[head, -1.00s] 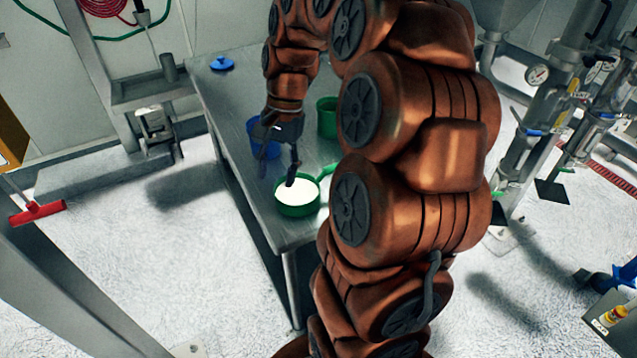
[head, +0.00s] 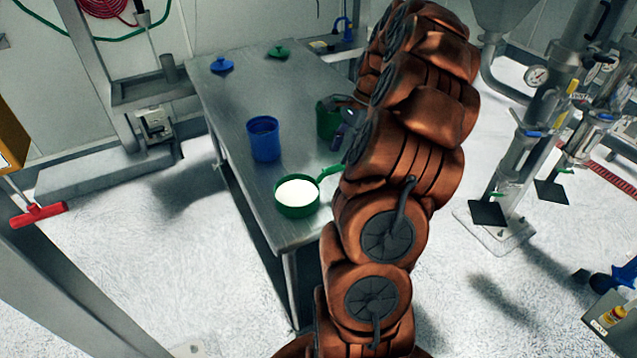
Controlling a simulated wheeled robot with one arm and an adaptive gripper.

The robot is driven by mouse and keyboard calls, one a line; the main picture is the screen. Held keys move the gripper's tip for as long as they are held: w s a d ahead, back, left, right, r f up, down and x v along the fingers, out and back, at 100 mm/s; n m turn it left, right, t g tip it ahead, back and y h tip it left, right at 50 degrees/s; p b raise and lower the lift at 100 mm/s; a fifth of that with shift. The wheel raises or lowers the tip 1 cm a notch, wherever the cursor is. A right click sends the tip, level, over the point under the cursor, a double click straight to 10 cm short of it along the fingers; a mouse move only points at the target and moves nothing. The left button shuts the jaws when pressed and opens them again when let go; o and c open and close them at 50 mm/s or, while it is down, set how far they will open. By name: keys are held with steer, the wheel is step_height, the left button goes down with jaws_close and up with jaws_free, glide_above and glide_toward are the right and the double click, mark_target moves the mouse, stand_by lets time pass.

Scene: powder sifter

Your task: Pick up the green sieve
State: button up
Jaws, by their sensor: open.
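The green sieve (head: 297,208) rests near the front corner of the steel table (head: 232,110). It is a round pan with a white inside, and its handle points up and right toward my arm. My gripper (head: 343,112) is at the right side of the table, above and behind the sieve and apart from it. It is next to the green container (head: 327,122) and partly hidden by my arm. It is open; I cannot tell whether it touches the container.
A blue container (head: 264,139) stands behind and left of the sieve. A blue lid (head: 222,65) and a green lid (head: 279,52) lie at the far end of the table. The table's left part is clear.

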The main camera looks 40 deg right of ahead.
mark_target(335, 166)
steer(key=shift+s+a+p+x, duration=0.15)
steer(key=shift+p+x, duration=0.45)
steer(key=shift+x, duration=0.65)
steer(key=shift+s+a+p+x, duration=0.15)
steer(key=shift+p+x, duration=0.4)
steer(key=shift+x, duration=0.75)
steer(key=shift+w+a+f, duration=0.1)
steer(key=shift+w+f, duration=0.05)
steer(key=shift+f, duration=0.15)
jaws_close()
